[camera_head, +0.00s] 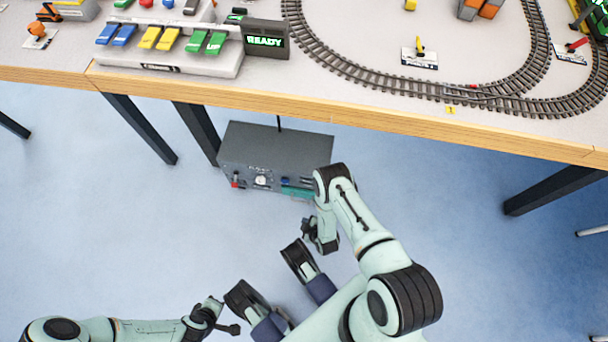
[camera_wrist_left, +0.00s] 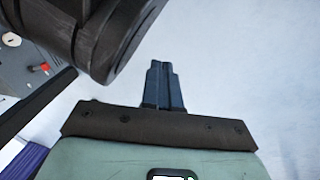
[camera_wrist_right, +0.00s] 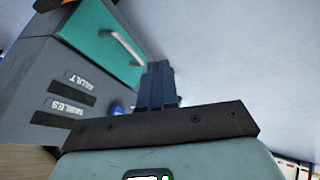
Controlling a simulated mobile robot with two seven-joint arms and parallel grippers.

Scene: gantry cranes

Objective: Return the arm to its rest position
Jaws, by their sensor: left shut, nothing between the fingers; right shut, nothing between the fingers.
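My right arm (camera_head: 352,212) is folded in front of my body at the lower middle of the head view. Its gripper (camera_head: 313,243) hangs below the bent wrist, beyond the table's front edge and over open floor. In the right wrist view its dark fingers (camera_wrist_right: 159,84) are together and empty. My left arm (camera_head: 140,329) comes in from the lower left, and its gripper (camera_head: 232,328) is small and partly hidden in the head view. In the left wrist view its fingers (camera_wrist_left: 163,85) are together and empty. Neither gripper touches anything.
A wooden-edged table (camera_head: 400,121) holds train track (camera_head: 390,78), a coloured lever panel (camera_head: 165,62) and a READY display (camera_head: 265,40). Blue floor (camera_head: 110,230) is clear.

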